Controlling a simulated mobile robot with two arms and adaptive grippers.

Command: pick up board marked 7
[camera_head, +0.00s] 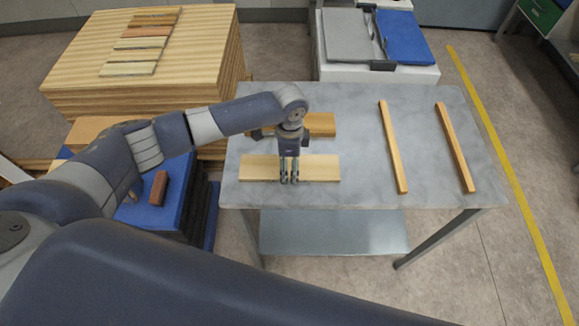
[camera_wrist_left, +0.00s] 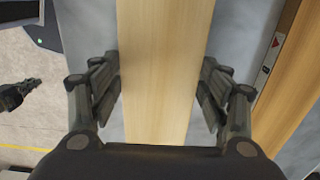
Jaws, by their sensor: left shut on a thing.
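A light wooden board (camera_head: 316,167) lies at the near left of the grey table. My left gripper (camera_head: 289,180) points down over its middle and is shut on it. In the left wrist view the same board (camera_wrist_left: 163,75) runs between the two fingers of my left gripper (camera_wrist_left: 160,92). No number is readable on its visible face. A second, more orange board (camera_head: 321,124) lies behind it, partly hidden by my arm. That board (camera_wrist_left: 292,70) has a label with a red triangle in the left wrist view. A dark shape (camera_wrist_left: 18,93) at that view's left edge looks like my right gripper.
Two narrow wooden strips (camera_head: 393,146) (camera_head: 455,146) lie on the right of the table (camera_head: 350,197). A wooden stack (camera_head: 80,65) with several coloured slats stands at the back left. A blue-topped stack (camera_head: 158,213) holds a brown block (camera_head: 158,188). The table's middle is clear.

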